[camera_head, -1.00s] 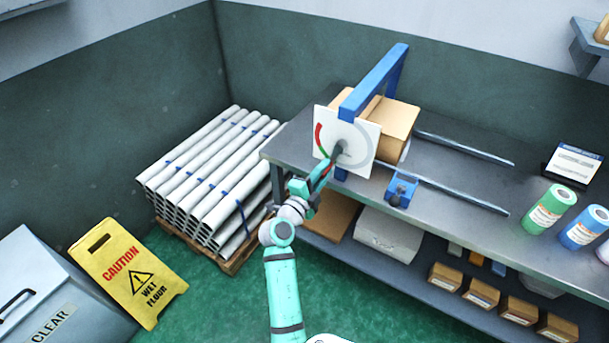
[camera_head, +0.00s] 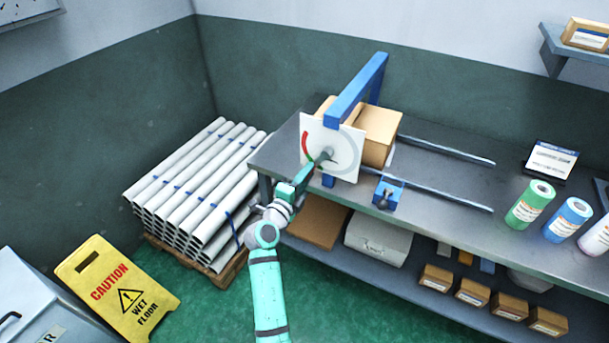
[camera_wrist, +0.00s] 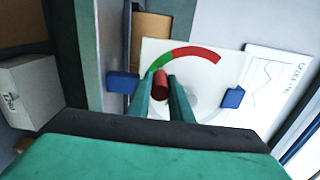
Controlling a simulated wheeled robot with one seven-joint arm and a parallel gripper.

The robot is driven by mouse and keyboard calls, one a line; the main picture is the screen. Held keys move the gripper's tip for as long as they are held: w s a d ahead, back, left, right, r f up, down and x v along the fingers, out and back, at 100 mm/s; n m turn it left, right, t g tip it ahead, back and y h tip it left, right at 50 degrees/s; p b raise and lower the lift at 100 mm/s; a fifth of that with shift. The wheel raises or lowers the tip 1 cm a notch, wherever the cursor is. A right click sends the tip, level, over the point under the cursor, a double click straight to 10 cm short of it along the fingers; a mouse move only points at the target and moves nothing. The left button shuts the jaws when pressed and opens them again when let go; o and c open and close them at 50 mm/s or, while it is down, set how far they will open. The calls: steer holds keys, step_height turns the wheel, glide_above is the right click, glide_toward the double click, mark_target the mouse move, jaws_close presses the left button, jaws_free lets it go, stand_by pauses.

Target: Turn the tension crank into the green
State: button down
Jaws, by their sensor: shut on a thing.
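The tension crank sits on a white dial plate (camera_head: 345,135) on the blue frame at the bench's left end. The dial has a long red arc (camera_head: 305,143) and a short green segment. My gripper (camera_head: 313,170) is at the plate's lower left. In the wrist view, its two fingers are shut on the crank's red handle (camera_wrist: 162,84), one on each side. The green segment (camera_wrist: 157,63) lies just beyond the handle, left of the red arc (camera_wrist: 196,53). The fingers partly hide the crank's hub, and I cannot make out a pointer clearly.
The grey bench (camera_head: 440,190) carries two rails, a small blue clamp (camera_head: 388,193) and several coloured cans at right. Stacked white tubes (camera_head: 190,190) on a pallet stand left of my arm. A yellow wet-floor sign (camera_head: 118,287) stands at lower left.

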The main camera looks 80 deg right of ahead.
steer(key=shift+r, duration=0.1)
steer(key=c, duration=1.6)
jaws_free()
steer(key=shift+s, duration=0.1)
steer(key=v, duration=1.1)
